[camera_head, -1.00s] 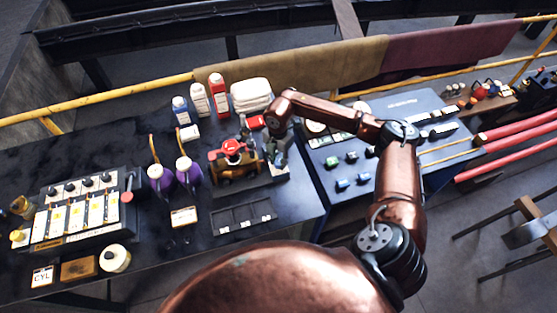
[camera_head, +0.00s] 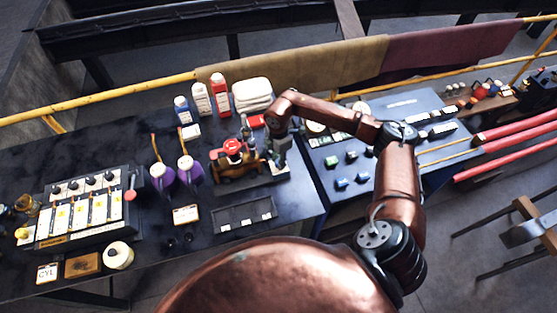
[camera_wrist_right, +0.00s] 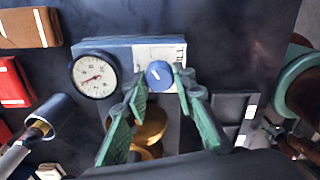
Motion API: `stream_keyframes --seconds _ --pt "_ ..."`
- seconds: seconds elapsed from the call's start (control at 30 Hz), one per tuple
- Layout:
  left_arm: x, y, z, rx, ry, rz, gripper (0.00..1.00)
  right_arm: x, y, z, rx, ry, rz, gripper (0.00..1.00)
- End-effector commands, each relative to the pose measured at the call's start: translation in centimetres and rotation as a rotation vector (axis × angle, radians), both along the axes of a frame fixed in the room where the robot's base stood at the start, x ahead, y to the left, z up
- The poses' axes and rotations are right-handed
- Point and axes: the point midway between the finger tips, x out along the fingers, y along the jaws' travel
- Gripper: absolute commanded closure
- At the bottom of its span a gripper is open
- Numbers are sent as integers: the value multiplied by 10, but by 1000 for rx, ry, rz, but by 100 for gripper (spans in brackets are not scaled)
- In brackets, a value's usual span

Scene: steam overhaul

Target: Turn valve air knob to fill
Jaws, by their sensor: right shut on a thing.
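In the right wrist view, a blue knob (camera_wrist_right: 159,73) with a white pointer line sits on the front of a blue and white block (camera_wrist_right: 118,47). The pointer leans up to the left. A round white gauge (camera_wrist_right: 95,75) with a red needle is left of the knob. My right gripper (camera_wrist_right: 160,84) has its green fingers at either side of the knob and is shut on it. In the head view, my right gripper (camera_head: 279,156) reaches down beside the red-topped brass model (camera_head: 234,160) and hides the knob. My left gripper is not in view.
Brass parts (camera_wrist_right: 150,127) show between and below my fingers. Two purple bottles (camera_head: 188,170), a slotted dark tray (camera_head: 243,215) and a white towel stack (camera_head: 252,95) stand around the model. A blue table (camera_head: 400,105) with small blocks is to the right.

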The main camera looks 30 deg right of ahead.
Motion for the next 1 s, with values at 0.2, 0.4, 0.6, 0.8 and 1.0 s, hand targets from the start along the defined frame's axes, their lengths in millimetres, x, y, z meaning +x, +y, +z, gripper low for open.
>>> stream_keyframes --seconds 0.2,0.4,0.6,0.8,1.0 --pt "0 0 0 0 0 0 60 2 -1 2 -1 -5 -2 100" --pt "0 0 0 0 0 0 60 1 -1 1 -1 -3 -1 63" --pt "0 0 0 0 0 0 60 1 0 1 0 -2 0 58" --pt "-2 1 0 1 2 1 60 1 0 4 0 -2 1 58" --pt "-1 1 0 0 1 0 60 2 -1 32 -1 -5 1 58"
